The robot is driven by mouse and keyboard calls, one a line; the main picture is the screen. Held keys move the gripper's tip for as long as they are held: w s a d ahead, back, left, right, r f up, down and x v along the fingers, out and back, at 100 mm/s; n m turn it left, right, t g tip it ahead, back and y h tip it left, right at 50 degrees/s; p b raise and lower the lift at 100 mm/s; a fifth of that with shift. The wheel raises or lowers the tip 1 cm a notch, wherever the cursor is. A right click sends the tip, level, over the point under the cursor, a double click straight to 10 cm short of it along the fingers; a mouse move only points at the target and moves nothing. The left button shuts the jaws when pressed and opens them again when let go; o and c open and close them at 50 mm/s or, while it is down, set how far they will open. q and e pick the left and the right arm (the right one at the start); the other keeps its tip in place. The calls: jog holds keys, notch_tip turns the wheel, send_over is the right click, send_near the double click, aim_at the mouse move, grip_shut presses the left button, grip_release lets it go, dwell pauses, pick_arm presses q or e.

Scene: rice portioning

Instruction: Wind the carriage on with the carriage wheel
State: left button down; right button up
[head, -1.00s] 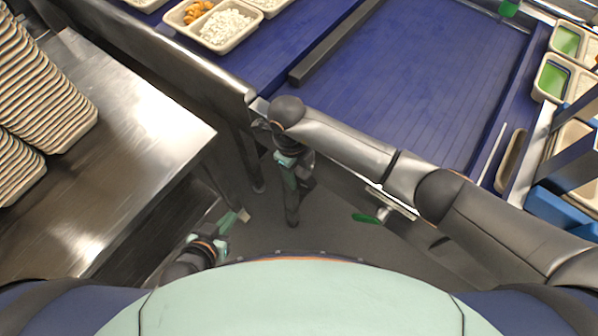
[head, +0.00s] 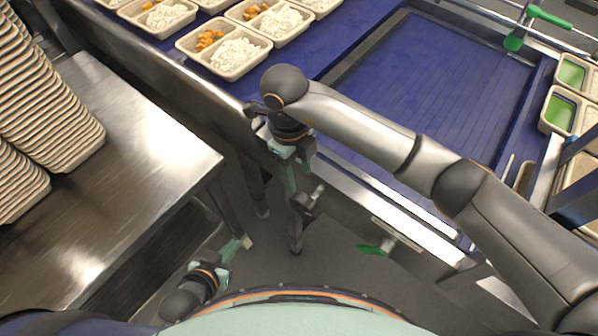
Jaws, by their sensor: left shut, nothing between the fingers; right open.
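A green handle (head: 370,249) on a metal shaft shows low under the front edge of the blue belt frame. Another green-handled fitting (head: 515,40) stands at the far right corner of the belt. I cannot tell for sure which is the carriage wheel. My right gripper (head: 303,190) is open and empty and points down in front of the belt's near corner, apart from and left of the low green handle. My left gripper (head: 246,242) is shut and empty, low beside the steel table.
Compartment trays (head: 213,66) with white and orange food stand on the blue belt at upper left. A steel table (head: 140,130) with tall stacks of empty trays (head: 50,110) is at left. The belt's middle is bare.

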aim_at(306, 200)
jog(key=b, duration=0.1)
jog(key=s+d+y+b, duration=0.1)
jog(key=shift+s+d+r+t+b, duration=0.15)
jog(key=shift+d+t+b, duration=0.15)
jog(key=shift+t+b, duration=0.1)
notch_tip(306, 200, down, 12)
jog(key=shift+f+p, duration=0.1)
jog(key=shift+p, duration=0.4)
grip_shut()
dwell(0.3)
